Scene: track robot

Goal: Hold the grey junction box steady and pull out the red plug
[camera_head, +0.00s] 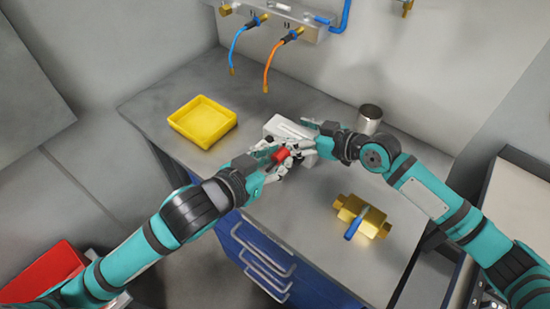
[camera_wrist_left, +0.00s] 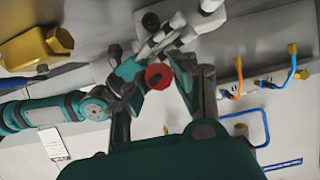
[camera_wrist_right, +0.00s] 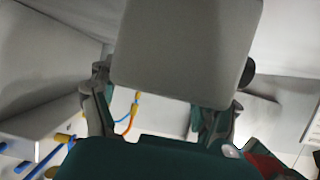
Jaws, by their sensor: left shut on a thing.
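The grey junction box (camera_head: 284,128) stands on the bench near its middle, partly hidden by my grippers. My left gripper (camera_head: 278,161) is shut on the red plug (camera_head: 281,155) at the near side of the box. The red plug also shows end-on between the fingers in the left wrist view (camera_wrist_left: 158,76). Whether the plug sits in its socket is hidden. My right gripper (camera_head: 312,141) is at the right side of the box. In the right wrist view the box (camera_wrist_right: 185,50) fills the space between its fingers, but firm contact on both sides is unclear.
A yellow tray (camera_head: 203,121) lies left of the box. A metal cup (camera_head: 369,118) stands behind my right wrist. A brass valve with a blue handle (camera_head: 363,216) lies at the front right. Blue and orange hoses (camera_head: 268,66) hang from the wall behind.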

